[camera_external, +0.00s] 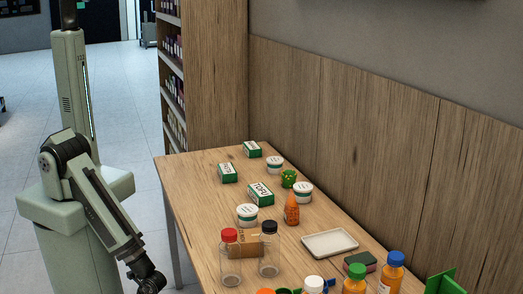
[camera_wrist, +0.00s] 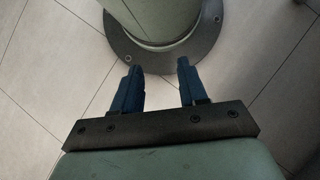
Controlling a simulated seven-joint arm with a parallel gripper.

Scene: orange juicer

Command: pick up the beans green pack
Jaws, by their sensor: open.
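Three green-and-white box packs stand on the wooden table: one at the far end (camera_external: 252,149), one near the left edge (camera_external: 227,172) and one nearer the middle (camera_external: 260,193). The nearest pack's label appears to read TOFU; I cannot make out a beans label on any pack. My gripper (camera_wrist: 157,64) is open and empty in the wrist view, its two blue fingers apart above the floor. In the external view my arm hangs to the left of the table, away from the packs, and the fingers are not clearly visible.
White tubs (camera_external: 247,215), an orange carrot-shaped item (camera_external: 292,209), a red-capped jar (camera_external: 230,262), a black-capped jar (camera_external: 268,255), a pale tray (camera_external: 330,243) and a blue-capped bottle (camera_external: 391,272) crowd the table (camera_external: 190,185). A wooden wall runs along its right side.

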